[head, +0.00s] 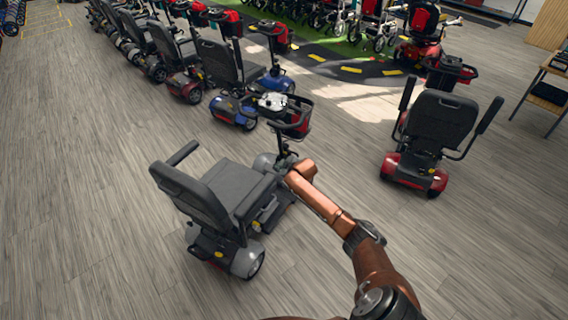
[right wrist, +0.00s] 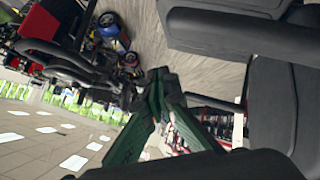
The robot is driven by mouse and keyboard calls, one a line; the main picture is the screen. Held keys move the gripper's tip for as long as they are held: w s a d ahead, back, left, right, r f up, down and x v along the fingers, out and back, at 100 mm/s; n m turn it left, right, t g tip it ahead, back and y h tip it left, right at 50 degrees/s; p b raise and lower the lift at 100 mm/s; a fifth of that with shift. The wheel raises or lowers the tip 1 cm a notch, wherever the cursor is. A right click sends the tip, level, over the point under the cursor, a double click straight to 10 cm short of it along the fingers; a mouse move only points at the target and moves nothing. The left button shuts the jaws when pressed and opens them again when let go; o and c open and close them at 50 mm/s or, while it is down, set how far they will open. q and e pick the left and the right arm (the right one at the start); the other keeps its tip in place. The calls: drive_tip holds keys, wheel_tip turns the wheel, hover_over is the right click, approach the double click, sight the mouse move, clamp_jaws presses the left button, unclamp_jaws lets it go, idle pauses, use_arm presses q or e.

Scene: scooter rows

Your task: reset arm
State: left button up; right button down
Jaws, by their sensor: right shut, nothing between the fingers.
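My right arm reaches from the bottom right in the head view, and its gripper (head: 284,152) is at the steering column of the nearest scooter (head: 232,190). In the right wrist view the green fingers of the right gripper (right wrist: 160,80) are shut together with nothing between them. The scooter's black seat (right wrist: 225,30) shows at the right there and its handlebar parts (right wrist: 70,60) at the left. I cannot tell whether the gripper touches the scooter. My left gripper is in neither view.
A red scooter (head: 430,135) stands to the right. A row of scooters (head: 185,60) runs along the back left, with a blue one (head: 240,105) close behind the nearest scooter. A wooden shelf (head: 552,85) stands at the right edge. The floor at the left front is clear.

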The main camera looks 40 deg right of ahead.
drive_tip(key=shift+s+d+r, duration=0.3)
drive_tip(key=shift+s+r, duration=0.45)
drive_tip(key=shift+r, duration=0.1)
drive_tip(key=shift+s+d+r, duration=0.3)
drive_tip(key=shift+s+r, duration=0.45)
drive_tip(key=shift+r, duration=0.1)
drive_tip(key=shift+f, duration=0.1)
